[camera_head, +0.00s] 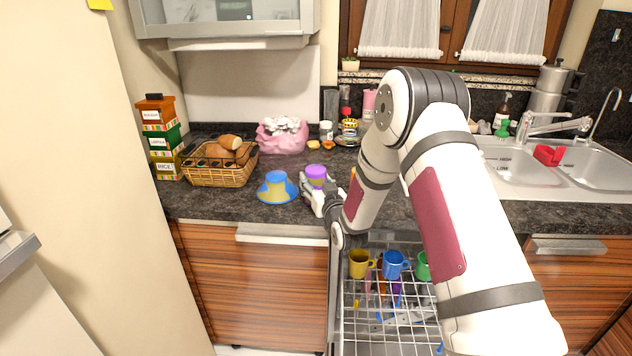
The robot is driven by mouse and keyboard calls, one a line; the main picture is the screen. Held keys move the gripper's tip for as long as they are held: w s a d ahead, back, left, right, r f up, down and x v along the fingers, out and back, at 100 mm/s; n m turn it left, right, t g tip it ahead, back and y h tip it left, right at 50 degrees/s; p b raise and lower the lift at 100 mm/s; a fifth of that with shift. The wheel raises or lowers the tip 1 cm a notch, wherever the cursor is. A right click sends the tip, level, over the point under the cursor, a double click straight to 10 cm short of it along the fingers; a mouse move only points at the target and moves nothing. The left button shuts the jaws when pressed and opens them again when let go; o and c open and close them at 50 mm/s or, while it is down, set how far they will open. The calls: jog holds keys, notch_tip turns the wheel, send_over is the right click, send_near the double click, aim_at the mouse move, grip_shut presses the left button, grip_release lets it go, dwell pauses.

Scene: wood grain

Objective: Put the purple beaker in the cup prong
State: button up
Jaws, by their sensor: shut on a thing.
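The purple beaker (316,172) shows on the dark counter side of the scene, to the right of a blue and yellow cup-like thing (276,184). My gripper (314,189) is shut on the purple beaker at the counter's front part; whether the beaker touches the counter I cannot tell. An open dishwasher rack (362,316) is below the counter. A yellow mug (359,264), a blue mug (393,264) and a green mug (422,267) stand in its back row. My arm hides the rack's right part, and I cannot make out which prongs are free.
A bread basket (218,166), stacked boxes (160,138) and a pink bag (282,137) stand at the back left of the counter. The sink (508,166) is at the right. The counter edge lies between my gripper and the rack.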

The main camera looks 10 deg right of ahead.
jog(key=o, duration=1.2)
jog(key=shift+f, duration=0.1)
